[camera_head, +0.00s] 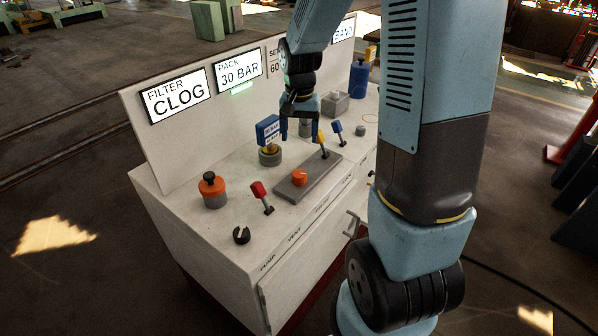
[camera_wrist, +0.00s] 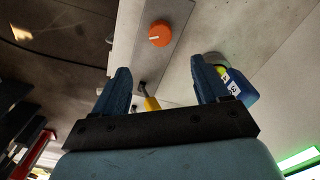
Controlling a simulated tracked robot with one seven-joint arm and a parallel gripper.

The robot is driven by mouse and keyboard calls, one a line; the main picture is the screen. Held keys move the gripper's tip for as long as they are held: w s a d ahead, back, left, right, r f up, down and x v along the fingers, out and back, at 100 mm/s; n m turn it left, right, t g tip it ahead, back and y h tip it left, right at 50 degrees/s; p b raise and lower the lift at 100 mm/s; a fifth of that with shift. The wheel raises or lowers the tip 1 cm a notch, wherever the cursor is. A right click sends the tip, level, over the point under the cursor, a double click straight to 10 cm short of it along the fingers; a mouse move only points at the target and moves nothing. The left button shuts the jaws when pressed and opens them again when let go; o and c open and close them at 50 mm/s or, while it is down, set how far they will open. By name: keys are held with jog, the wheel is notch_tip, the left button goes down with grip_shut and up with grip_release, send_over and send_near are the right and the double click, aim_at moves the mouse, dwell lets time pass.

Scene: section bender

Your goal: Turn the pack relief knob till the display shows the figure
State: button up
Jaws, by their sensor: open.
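An orange knob (camera_head: 299,178) sits on a grey plate (camera_head: 285,190) on the white bench top. In the wrist view the orange knob (camera_wrist: 159,33) shows a pale pointer line. No label on it is readable, so I cannot tell for sure that it is the pack relief knob. The PACK display (camera_head: 239,69) reads 30 BAR. A SET panel (camera_head: 274,60) beside it shows 60, partly hidden by my arm. My gripper (camera_head: 297,122) is open above the bench, behind the orange knob. In the wrist view my gripper (camera_wrist: 160,66) has the knob beyond its fingertips, apart from them.
A blue labelled block (camera_head: 268,130) stands close left of my gripper. A yellow-handled lever (camera_head: 321,140), a blue lever (camera_head: 337,129) and a red lever (camera_head: 259,190) stand near the plate. An orange-topped cylinder (camera_head: 212,190) is at left. The FILTER display (camera_head: 177,97) reads CLOG.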

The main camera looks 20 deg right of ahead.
aim_at(299, 173)
notch_tip(299, 173, down, 14)
jog(key=shift+w+f, duration=0.1)
dwell(0.6)
jog(key=c, duration=1.1)
